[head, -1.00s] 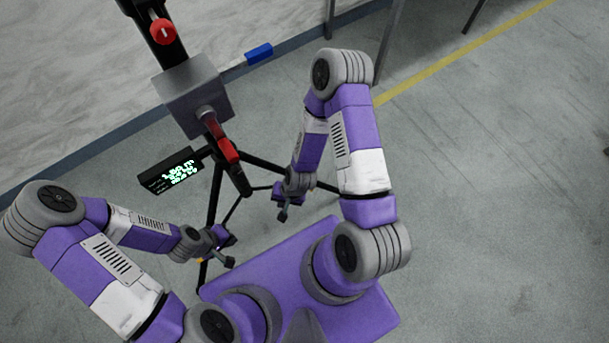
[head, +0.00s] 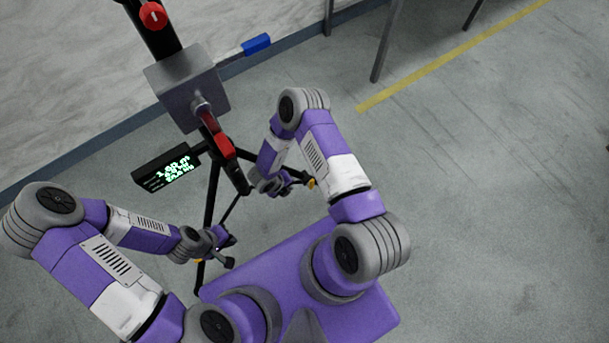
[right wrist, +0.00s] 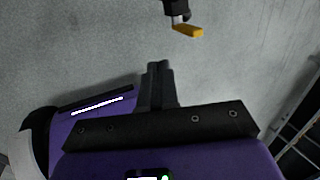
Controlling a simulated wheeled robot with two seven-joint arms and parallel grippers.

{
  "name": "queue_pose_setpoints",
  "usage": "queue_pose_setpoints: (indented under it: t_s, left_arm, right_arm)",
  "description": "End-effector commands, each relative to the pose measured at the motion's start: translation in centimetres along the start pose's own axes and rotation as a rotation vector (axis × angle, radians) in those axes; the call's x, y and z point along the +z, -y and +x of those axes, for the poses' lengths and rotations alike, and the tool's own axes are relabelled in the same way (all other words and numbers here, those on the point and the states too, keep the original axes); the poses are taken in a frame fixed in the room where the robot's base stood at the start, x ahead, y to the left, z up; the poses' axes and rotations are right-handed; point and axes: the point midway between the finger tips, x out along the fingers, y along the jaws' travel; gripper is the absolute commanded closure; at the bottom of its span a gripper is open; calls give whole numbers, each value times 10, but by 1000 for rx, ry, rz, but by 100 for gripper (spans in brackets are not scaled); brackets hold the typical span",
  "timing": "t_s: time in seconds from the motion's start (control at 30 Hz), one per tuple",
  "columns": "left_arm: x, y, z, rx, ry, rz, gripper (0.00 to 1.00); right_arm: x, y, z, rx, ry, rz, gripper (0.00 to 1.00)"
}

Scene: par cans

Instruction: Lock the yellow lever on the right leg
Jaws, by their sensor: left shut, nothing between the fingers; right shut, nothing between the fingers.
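A black tripod stand with a grey box head (head: 186,88) stands in front of me. The yellow lever (head: 311,183) on its right leg shows just to the right of my right gripper (head: 284,190). In the right wrist view the yellow lever (right wrist: 187,31) hangs from a black leg fitting, ahead of the shut fingertips (right wrist: 157,66) and a little to their right, apart from them. My right gripper is shut and empty. My left gripper (head: 229,250) is shut and empty beside the left leg, where a bit of yellow (head: 197,260) shows, mostly hidden.
A black display box (head: 167,168) with green text hangs on the stand's left side. Red knobs (head: 153,15) sit on the column. A blue block (head: 256,43) lies by the wall base. Table legs (head: 381,50) stand at the back. Floor to the right is clear.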

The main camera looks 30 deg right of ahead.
Motion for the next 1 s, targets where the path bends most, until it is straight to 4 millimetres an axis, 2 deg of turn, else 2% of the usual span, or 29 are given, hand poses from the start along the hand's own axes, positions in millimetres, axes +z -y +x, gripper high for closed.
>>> queue_pose_setpoints:
  t_s: [0.13,0.27,0.7,0.8,1.0]
  left_arm:
    - [0,1,1,0,0,0,100]
    - [0,3,8,0,0,0,100]
    - [-2,16,43,0,0,0,100]
    - [-2,17,45,0,0,0,100]
    - [-2,18,48,0,0,0,100]
  right_arm:
    - [0,0,3,1,0,-2,100]
    - [-1,-1,18,2,-1,-2,100]
    - [0,1,108,0,-1,-2,100]
    - [0,19,110,0,1,-1,100]
    - [0,35,115,2,1,-4,100]
